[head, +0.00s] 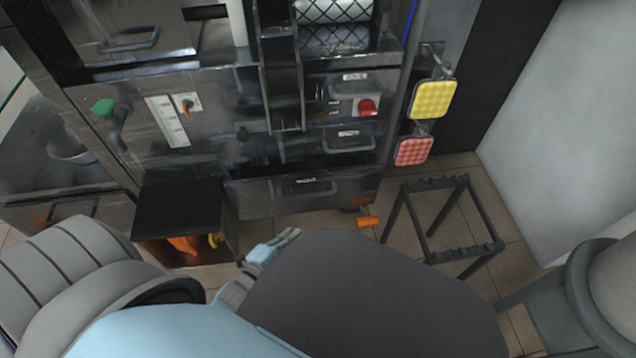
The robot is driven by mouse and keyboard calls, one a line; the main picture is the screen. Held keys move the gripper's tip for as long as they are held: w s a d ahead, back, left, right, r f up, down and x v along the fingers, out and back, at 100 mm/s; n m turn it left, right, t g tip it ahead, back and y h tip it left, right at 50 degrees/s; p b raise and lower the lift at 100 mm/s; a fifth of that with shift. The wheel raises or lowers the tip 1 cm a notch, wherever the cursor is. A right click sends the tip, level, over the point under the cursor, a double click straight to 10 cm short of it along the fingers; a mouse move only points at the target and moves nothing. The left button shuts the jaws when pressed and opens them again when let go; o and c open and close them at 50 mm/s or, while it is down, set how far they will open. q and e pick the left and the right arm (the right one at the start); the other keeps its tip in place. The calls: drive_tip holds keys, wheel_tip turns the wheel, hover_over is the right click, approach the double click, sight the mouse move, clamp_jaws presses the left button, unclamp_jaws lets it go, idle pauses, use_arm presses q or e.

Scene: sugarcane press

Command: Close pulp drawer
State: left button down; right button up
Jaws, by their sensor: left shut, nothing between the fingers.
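A wide metal drawer (345,188) with a bar handle and a small label sits low on the press front. A dark gap shows above its left part, so it appears pulled out. Its label is too small to read, so I cannot tell for certain that it is the pulp drawer. Two smaller handled fronts, an upper one (345,88) and a lower one (352,137), sit above it. My left gripper (292,236) is shut and empty, below and in front of the wide drawer, apart from it in the picture. My right gripper is not in view.
A dark open rack (435,250) stands on the tiled floor to the right. Yellow (433,99) and red (414,151) pads hang beside the press. An orange-handled valve (368,222) sticks out below the drawer. A dark box (178,207) stands left of the drawer.

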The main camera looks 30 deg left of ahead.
sight(314, 193)
use_arm(q)
wheel_tip(314, 193, up, 5)
drive_tip(key=d+m+t+h, duration=0.1)
drive_tip(key=m+t+h, duration=0.1)
drive_tip(key=m+t, duration=0.3)
drive_tip(key=shift+m+g, duration=0.4)
drive_tip(key=shift+g, duration=0.1)
drive_tip(key=w+b, duration=0.1)
drive_tip(key=w, duration=0.3)
drive_tip(key=w+b, duration=0.1)
drive_tip(key=w, duration=0.3)
drive_tip(key=w+b, duration=0.1)
drive_tip(key=w, duration=0.3)
drive_tip(key=shift+a+b, duration=0.25)
drive_tip(key=shift+b, duration=0.15)
drive_tip(key=shift+w+a+r, duration=0.15)
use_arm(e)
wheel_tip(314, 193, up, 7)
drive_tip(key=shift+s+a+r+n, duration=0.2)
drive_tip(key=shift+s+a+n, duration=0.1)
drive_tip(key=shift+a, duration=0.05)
